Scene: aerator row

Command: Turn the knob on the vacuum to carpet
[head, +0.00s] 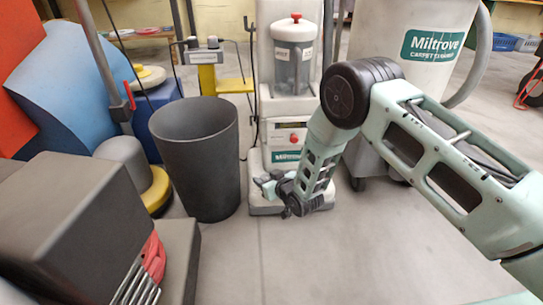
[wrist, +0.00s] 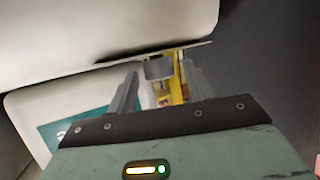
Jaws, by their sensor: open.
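The vacuum is likely the upright white machine (head: 288,110) with a Miltrove label, standing in the middle of the head view. A red knob (head: 294,138) shows on its front and another red knob (head: 296,16) on its top. My gripper (head: 283,205) is low, in front of its base. In the wrist view the white body (wrist: 100,30) fills the upper left, with a teal label (wrist: 70,130) below. My gripper (wrist: 160,88) is open. A short grey cylinder over something yellow (wrist: 159,70) shows between the fingers; I cannot tell its distance. No carpet mark is readable.
A black bin (head: 197,150) stands close left of the machine. A larger grey Miltrove carpet cleaner (head: 425,20) stands behind my arm at right. A yellow frame (head: 208,78) is behind the bin. The front floor (head: 310,260) is clear.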

